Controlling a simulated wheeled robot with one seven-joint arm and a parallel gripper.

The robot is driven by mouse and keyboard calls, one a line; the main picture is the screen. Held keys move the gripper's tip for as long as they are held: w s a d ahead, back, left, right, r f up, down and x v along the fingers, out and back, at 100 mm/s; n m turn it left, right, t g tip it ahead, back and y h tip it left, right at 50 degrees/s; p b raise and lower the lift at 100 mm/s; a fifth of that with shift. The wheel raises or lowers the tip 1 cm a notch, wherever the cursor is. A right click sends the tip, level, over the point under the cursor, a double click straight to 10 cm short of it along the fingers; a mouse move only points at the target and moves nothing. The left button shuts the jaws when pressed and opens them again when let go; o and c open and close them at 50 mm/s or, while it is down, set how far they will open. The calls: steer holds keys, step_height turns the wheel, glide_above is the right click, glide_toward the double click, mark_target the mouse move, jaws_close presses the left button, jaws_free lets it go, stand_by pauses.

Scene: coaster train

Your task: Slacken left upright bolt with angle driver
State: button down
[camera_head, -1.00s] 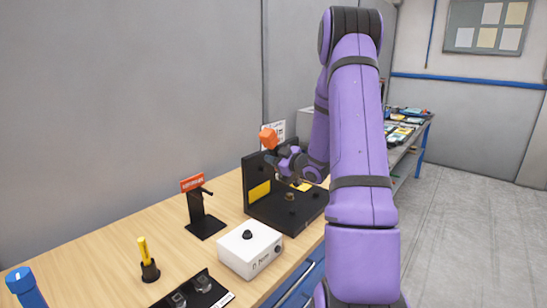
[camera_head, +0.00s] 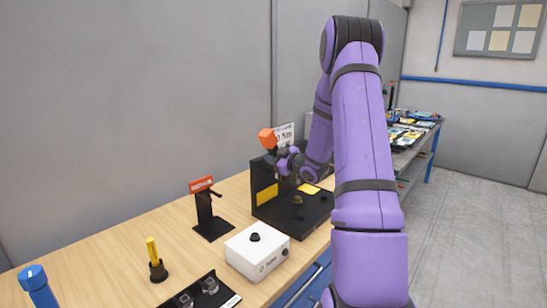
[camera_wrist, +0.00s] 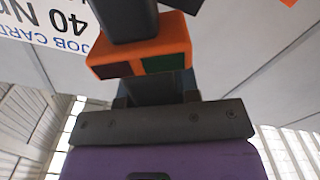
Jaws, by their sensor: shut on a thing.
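The angle driver shows as an orange block (camera_head: 267,138) at the top of the black upright plate of the fixture. In the wrist view its orange body (camera_wrist: 100,66), with a green and a dark red patch, fills the upper middle. My gripper (camera_head: 284,160) is shut on it, close to the upright. The black fixture (camera_head: 290,218) has a base plate with a brown-topped knob and a yellow label (camera_head: 267,195) on its upright. The left upright bolt cannot be made out. My arm and the tool hide part of the upright and the contact there.
A white box (camera_head: 250,260) with a black knob stands in front of the fixture. A job card (camera_wrist: 55,25) is near the tool.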

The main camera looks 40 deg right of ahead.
steer(key=shift+w+a+r, duration=0.1)
steer(key=shift+w, duration=1.75)
stand_by(2.3)
steer(key=shift+w+r, duration=0.1)
stand_by(0.9)
steer(key=shift+s, duration=0.3)
stand_by(1.6)
